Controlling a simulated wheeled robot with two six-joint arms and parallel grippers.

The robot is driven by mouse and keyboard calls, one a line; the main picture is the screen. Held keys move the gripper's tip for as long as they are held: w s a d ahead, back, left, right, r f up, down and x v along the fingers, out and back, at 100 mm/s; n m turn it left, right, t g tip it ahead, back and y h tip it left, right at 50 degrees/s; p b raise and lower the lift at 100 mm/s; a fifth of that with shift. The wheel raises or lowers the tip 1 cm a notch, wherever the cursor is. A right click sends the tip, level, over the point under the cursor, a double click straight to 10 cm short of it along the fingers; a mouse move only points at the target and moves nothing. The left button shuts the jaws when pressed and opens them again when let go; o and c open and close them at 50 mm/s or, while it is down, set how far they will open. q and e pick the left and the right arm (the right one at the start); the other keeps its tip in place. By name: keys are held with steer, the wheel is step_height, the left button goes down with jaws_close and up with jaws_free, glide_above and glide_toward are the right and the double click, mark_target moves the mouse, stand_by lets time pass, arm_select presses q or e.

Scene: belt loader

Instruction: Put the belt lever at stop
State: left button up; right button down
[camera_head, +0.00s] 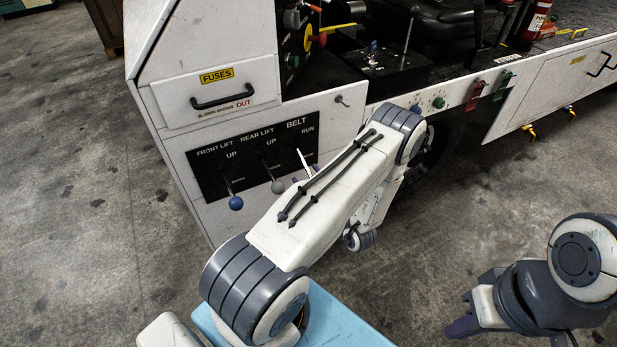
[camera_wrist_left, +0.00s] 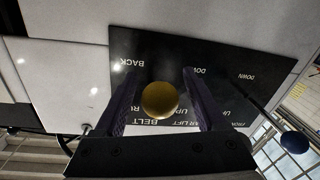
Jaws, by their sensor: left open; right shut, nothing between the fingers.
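The belt lever's yellow knob (camera_wrist_left: 160,100) sits between the spread fingers of my left gripper (camera_wrist_left: 161,78) in the left wrist view. Gaps show on both sides of the knob, so the fingers do not grip it. In the head view my left gripper (camera_head: 308,173) is at the BELT end of the black lever panel (camera_head: 248,160), largely hidden by my left arm. A pale shaft (camera_head: 302,160) shows there under the RUN label; the lever's exact setting cannot be told. My right gripper (camera_head: 463,327) is shut and empty, low at the right over the floor.
The front lift lever has a blue knob (camera_head: 236,203), and the rear lift lever has a grey knob (camera_head: 278,186) close left of my left gripper. A fuse drawer (camera_head: 220,95) with a black handle is above the panel. The floor at the right is clear.

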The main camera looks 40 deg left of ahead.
arm_select(q)
jaws_close()
stand_by(1.5)
